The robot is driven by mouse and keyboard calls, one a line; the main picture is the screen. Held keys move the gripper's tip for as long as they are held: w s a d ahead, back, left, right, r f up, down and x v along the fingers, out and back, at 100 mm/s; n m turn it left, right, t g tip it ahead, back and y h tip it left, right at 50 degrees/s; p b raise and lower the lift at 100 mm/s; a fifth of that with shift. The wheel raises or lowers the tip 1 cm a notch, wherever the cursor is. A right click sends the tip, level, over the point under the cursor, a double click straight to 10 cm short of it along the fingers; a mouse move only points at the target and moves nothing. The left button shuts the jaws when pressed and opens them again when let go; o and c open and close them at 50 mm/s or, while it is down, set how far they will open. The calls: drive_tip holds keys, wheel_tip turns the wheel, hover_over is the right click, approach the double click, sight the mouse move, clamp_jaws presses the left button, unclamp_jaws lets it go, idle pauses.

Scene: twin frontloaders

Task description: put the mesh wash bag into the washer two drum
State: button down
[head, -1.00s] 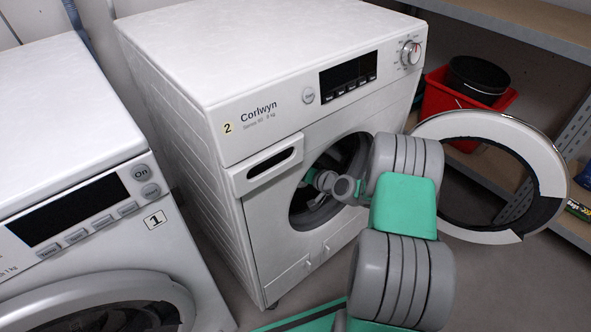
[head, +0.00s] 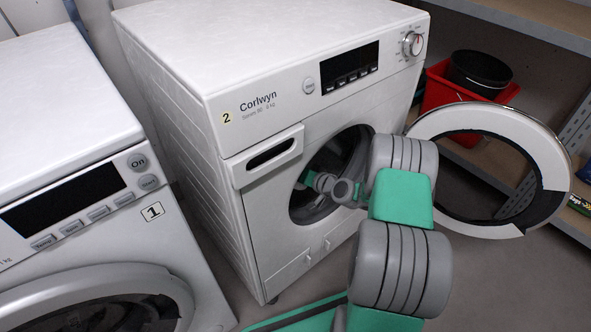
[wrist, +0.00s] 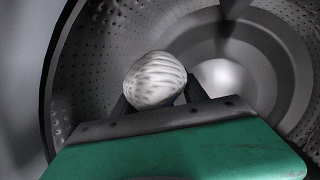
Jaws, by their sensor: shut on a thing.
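Washer two (head: 262,130), with a yellow "2" label, stands in the middle of the head view. Its round door (head: 553,165) is swung open to the right. My arm reaches into its drum opening, and my gripper is hidden inside in that view. The bag is held inside the perforated grey drum (wrist: 100,62). I cannot tell whether it touches the drum wall.
Washer one (head: 75,215) stands at the left, its door shut. At the right a shelf (head: 535,22) holds a red bin (head: 443,88) with a black round thing (head: 480,72) in it. The open door stands close to my arm's right side.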

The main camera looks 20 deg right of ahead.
drive_tip(key=shift+f, duration=1.2)
drive_tip(key=c, duration=0.5)
unclamp_jaws()
drive_tip(key=shift+f, duration=0.1)
drive_tip(key=p+v, duration=0.3)
drive_tip(key=v, duration=0.3)
drive_tip(key=shift+s+d+r, duration=0.15)
drive_tip(key=shift+s+r, duration=0.15)
drive_tip(key=shift+s+d+r, duration=0.1)
drive_tip(key=shift+s+d, duration=0.05)
drive_tip(key=shift+s, duration=0.35)
drive_tip(key=f+p+v, duration=0.1)
drive_tip(key=v, duration=0.4)
drive_tip(key=f+p+v, duration=0.1)
drive_tip(key=v, duration=0.4)
drive_tip(key=s+f+p+v, duration=0.1)
drive_tip(key=p+v, duration=0.1)
drive_tip(key=v, duration=0.4)
drive_tip(key=shift+s+d+f, duration=0.1)
drive_tip(key=shift+d+f, duration=0.05)
drive_tip(key=shift+d, duration=0.1)
